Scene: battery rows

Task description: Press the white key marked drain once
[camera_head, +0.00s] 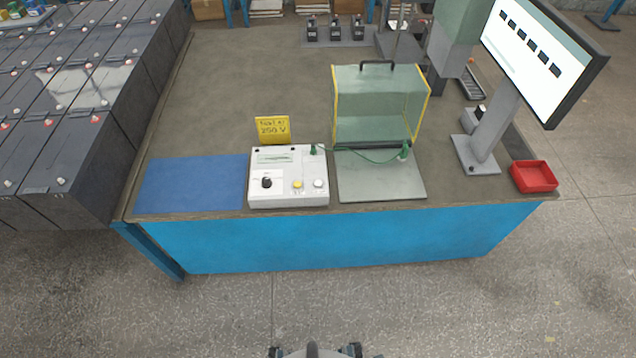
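A white control box (288,200) stands near the front edge of the workbench, between a blue mat and a grey plate. On its top are a black knob (266,183), a yellow key (297,184) and, at the right, a round white key (318,183). The lettering by the keys is too small to read, so I cannot confirm the drain mark. A small display panel (274,157) lies at the back of its top. Neither gripper can be made out; only a part of my own body shows at the bottom edge.
A yellow warning sign (272,129) stands behind the box. A green lead runs from the box to the grey plate (380,180) by a clear cover (374,105). The blue mat (192,184) is empty. A red tray (535,176) and monitor (540,55) are at right.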

